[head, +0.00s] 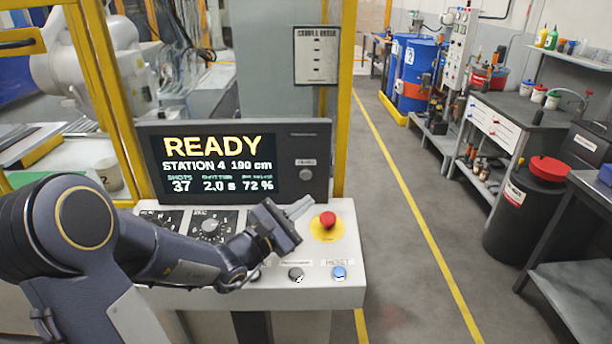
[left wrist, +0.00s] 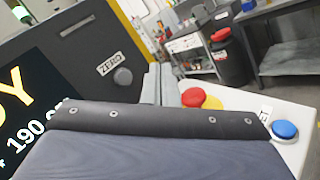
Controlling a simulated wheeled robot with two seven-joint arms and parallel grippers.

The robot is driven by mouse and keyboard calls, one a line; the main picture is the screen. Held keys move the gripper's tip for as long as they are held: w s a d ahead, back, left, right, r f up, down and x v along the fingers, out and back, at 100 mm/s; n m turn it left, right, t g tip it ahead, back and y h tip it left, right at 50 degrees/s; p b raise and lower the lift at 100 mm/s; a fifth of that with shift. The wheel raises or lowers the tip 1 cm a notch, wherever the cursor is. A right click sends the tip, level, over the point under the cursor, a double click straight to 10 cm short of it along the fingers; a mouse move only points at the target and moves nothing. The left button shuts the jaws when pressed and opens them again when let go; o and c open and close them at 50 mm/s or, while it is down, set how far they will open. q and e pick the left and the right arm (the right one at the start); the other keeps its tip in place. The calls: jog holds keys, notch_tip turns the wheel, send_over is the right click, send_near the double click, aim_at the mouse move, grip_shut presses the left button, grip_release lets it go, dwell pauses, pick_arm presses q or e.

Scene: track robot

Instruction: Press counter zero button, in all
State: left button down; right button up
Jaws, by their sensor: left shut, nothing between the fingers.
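A round grey button (head: 306,174) sits on the dark panel right of the lit display (head: 218,165). The display reads READY, STATION 4, SHOTS 37. In the left wrist view the grey button (left wrist: 122,77) has a white ZERO label (left wrist: 110,63) above it. My left gripper (head: 299,207) is shut and empty, in front of the panel, a little below the grey button and left of the red button. In the left wrist view its fingertips (left wrist: 161,82) are right of the grey button and look apart from it. My right gripper is not in view.
A red mushroom button (head: 327,219) on a yellow disc is close beside the left fingertips. A blue RESET button (head: 338,272) and a dark button (head: 296,273) are on the console's front edge. A yellow post (head: 346,100) stands behind the panel.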

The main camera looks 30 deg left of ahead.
aim_at(306, 175)
pick_arm(q)
jog(key=w+a, duration=0.3)
jog(key=w, duration=0.3)
jog(key=shift+a, duration=0.4)
jog(key=shift+w, duration=0.1)
dwell(1.6)
jog(key=shift+w+a, duration=0.2)
jog(key=shift+w, duration=0.15)
jog(key=shift+w+a, duration=0.25)
jog(key=shift+w, duration=0.1)
dwell(0.8)
jog(key=shift+s+d+b, duration=0.45)
jog(key=shift+s+b, duration=0.15)
jog(key=shift+s, duration=0.1)
